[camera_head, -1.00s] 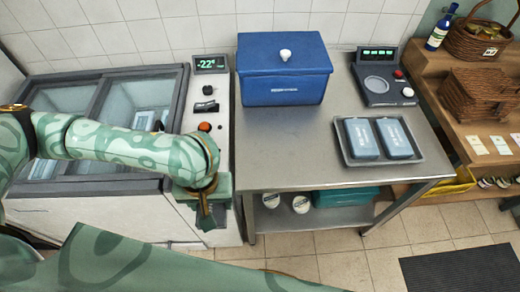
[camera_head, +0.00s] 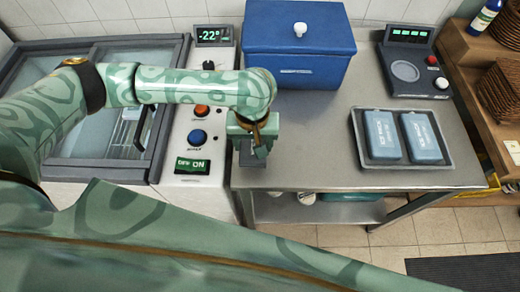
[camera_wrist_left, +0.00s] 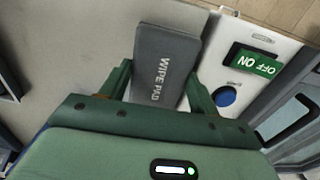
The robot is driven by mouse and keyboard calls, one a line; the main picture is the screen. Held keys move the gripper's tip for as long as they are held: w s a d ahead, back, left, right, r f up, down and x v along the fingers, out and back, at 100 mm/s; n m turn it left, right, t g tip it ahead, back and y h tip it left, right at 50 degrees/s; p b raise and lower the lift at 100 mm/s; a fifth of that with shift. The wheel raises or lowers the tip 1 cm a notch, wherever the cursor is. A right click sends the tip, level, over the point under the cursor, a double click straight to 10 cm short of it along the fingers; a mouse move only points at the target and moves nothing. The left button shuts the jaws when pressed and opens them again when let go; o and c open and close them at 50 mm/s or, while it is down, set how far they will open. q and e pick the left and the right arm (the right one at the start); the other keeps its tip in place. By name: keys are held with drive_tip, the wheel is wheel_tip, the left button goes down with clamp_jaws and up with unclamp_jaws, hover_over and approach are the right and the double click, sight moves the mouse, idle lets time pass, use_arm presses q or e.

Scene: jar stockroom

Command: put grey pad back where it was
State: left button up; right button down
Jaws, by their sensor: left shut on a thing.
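The grey pad (camera_wrist_left: 165,62), a flat dark slab printed "WIPE PAD", is between the fingers of my left gripper (camera_wrist_left: 160,88) in the left wrist view. The gripper is shut on it. In the head view the left gripper (camera_head: 254,148) is over the left edge of the steel table (camera_head: 320,140). Part of the pad (camera_head: 250,155) shows dark below the fingers there. I cannot tell whether the pad touches the table. My right gripper is not in view.
A blue lidded box (camera_head: 297,55) stands behind the gripper. A tray (camera_head: 437,165) with two blue ice packs and a dark scale (camera_head: 412,68) are to the right. A freezer with a control panel (camera_head: 192,165) is left. The table's middle is clear.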

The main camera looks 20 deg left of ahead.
use_arm(q)
drive_tip(key=shift+w+d+f+b, duration=0.25)
drive_tip(key=shift+w+f, duration=0.15)
drive_tip(key=shift+f, duration=0.15)
drive_tip(key=shift+w+d+f+b, duration=0.1)
drive_tip(key=shift+w+f+b, duration=0.1)
drive_tip(key=shift+w+f, duration=0.25)
wheel_tip(320, 180, down, 4)
drive_tip(key=b, duration=0.2)
drive_tip(key=shift+w+d+b, duration=0.1)
drive_tip(key=shift+w+b, duration=0.05)
drive_tip(key=shift+b, duration=0.25)
drive_tip(key=shift+r, duration=0.2)
drive_tip(key=shift+p, duration=0.3)
drive_tip(key=o, duration=0.9)
drive_tip(key=shift+f, duration=0.1)
wheel_tip(320, 180, up, 12)
drive_tip(key=p, duration=0.6)
